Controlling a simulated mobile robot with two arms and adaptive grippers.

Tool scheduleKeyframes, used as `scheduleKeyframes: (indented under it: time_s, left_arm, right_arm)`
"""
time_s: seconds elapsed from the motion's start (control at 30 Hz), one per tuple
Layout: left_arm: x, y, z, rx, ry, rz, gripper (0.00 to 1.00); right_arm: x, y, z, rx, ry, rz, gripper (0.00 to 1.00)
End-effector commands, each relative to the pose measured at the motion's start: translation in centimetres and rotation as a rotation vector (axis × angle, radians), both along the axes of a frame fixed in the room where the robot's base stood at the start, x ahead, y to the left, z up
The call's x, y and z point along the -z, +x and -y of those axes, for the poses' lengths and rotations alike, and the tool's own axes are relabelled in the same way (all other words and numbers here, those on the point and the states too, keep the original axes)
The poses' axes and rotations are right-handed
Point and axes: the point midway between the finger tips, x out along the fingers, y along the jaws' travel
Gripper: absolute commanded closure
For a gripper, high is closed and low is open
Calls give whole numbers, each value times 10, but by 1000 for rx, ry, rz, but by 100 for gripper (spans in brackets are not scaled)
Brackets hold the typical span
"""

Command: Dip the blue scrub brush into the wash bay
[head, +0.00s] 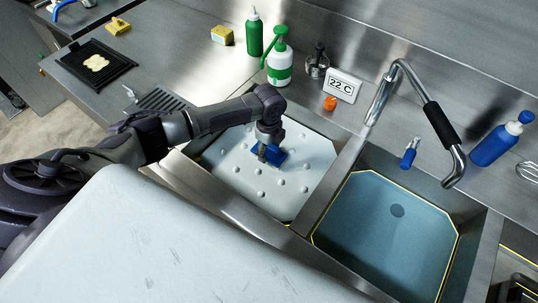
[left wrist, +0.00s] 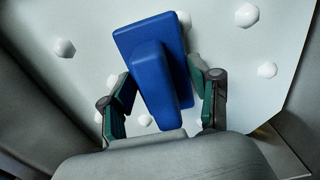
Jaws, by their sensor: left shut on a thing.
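My left gripper (head: 266,146) is shut on the blue scrub brush (head: 275,155), over the left sink bay, which has a pale floor with white bumps (head: 300,175). I cannot tell whether the brush touches that floor. In the left wrist view the brush (left wrist: 150,70) sits with its raised grip between the two green-padded fingers of the left gripper (left wrist: 162,103). The right sink bay (head: 390,230) holds bluish water with a drain and a yellow outline. I cannot tell from markings which bay is the wash bay. My right gripper is not in view.
A divider (head: 335,185) separates the bays. A faucet (head: 440,125) arches over the right bay's back edge. Behind stand a green bottle (head: 254,37), a white-green pump bottle (head: 279,66), a "22 C" display (head: 343,86) and a blue bottle (head: 495,143). A griddle (head: 95,66) lies far left.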

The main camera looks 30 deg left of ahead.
Motion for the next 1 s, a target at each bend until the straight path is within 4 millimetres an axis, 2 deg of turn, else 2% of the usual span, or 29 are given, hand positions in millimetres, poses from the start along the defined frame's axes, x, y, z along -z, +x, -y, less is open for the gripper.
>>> scheduleKeyframes:
  time_s: [1.0]
  left_arm:
    - [-78,0,0,0,0,0,86]
  right_arm:
    - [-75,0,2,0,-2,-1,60]
